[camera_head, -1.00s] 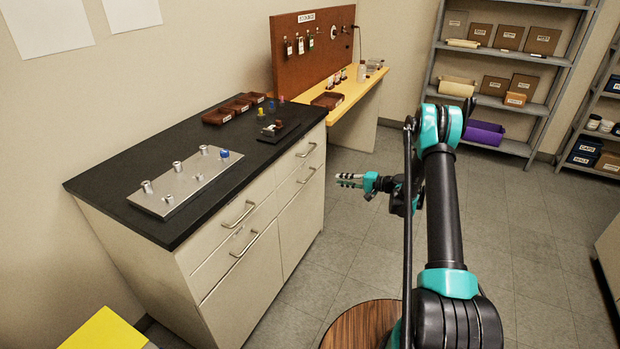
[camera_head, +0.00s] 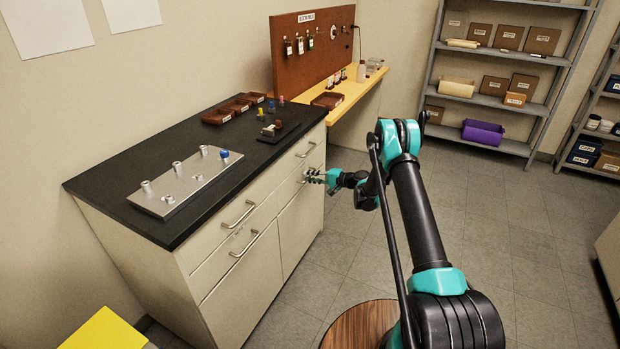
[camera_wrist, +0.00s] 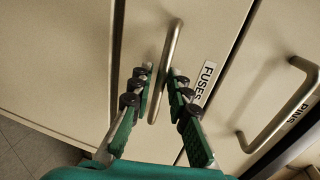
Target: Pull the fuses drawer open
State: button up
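The fuses drawer (camera_wrist: 217,32) has a pale front with a "FUSES" label and a metal bar handle (camera_wrist: 172,50). In the head view its front is partly hidden by my gripper, and it looks closed. My gripper (camera_wrist: 158,88) is open in the wrist view, with a green-backed finger on each side of the handle. The handle lies between the fingertips, and I see no clear contact. In the head view my gripper (camera_head: 314,176) is at the lower drawer handle on the right side of the cabinet.
A "PINS" handle (camera_wrist: 285,110) lies to the right in the wrist view. The cabinet's black top (camera_head: 110,180) carries a metal plate (camera_head: 187,182) with posts and small trays. The floor (camera_head: 470,210) right of the cabinet is open. A wooden round top (camera_head: 362,322) is at the bottom.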

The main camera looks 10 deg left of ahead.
jog(key=shift+a, duration=0.1)
grip_shut()
dwell(0.4)
